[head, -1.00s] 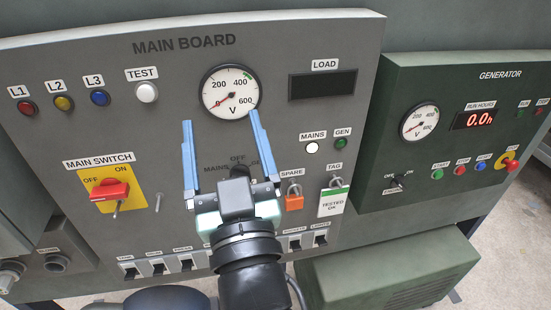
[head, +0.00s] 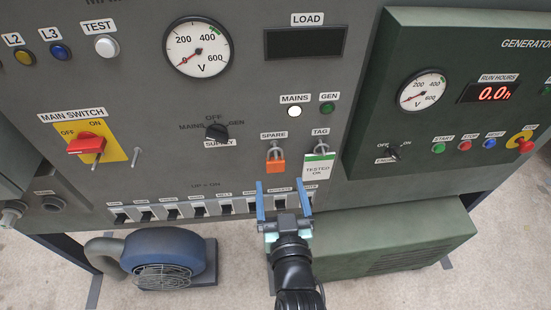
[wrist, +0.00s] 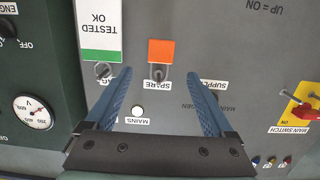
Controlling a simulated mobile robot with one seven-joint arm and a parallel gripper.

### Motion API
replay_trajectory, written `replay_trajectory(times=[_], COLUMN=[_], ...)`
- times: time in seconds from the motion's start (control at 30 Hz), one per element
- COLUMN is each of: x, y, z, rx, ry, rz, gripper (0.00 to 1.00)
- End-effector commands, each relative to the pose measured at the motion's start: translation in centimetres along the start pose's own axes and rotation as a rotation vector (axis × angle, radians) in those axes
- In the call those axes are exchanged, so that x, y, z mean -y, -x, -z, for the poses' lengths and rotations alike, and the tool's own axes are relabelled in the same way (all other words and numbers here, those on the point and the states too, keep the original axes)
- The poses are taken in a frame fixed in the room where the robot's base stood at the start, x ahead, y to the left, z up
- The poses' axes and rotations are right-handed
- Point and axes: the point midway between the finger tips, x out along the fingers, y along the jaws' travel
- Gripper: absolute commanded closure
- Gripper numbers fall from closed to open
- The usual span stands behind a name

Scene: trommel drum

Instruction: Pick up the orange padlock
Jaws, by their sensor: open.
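The orange padlock (head: 275,166) hangs by its grey shackle below the SPARE label on the grey main board. In the wrist view the padlock (wrist: 161,52) appears upside down, beyond the fingertips and between the lines of the two fingers. My gripper (head: 282,184) has two blue fingers, open and empty. In the head view its fingertips are just below the padlock. The wrist view shows the gripper (wrist: 160,72) apart from the padlock, with nothing between the fingers.
The TESTED OK tag (head: 318,167) hangs close right of the padlock. The supply selector knob (head: 216,132) is to its left, and a row of breaker switches (head: 200,208) runs below. A green housing (head: 390,240) and blue blower (head: 165,255) stand lower down.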

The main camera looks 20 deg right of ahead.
Motion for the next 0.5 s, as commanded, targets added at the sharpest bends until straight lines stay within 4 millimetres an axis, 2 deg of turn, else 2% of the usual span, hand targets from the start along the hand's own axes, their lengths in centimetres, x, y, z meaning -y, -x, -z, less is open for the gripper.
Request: replay_trajectory(times=[0.27, 0.5], x=[0.0, 0.1], y=[-1.8, -4.7], z=[0.1, 0.2], rx=[0.0, 0.0], ry=[0.0, 0.001], rz=[0.0, 0.0], gripper=[0.12, 0.12])
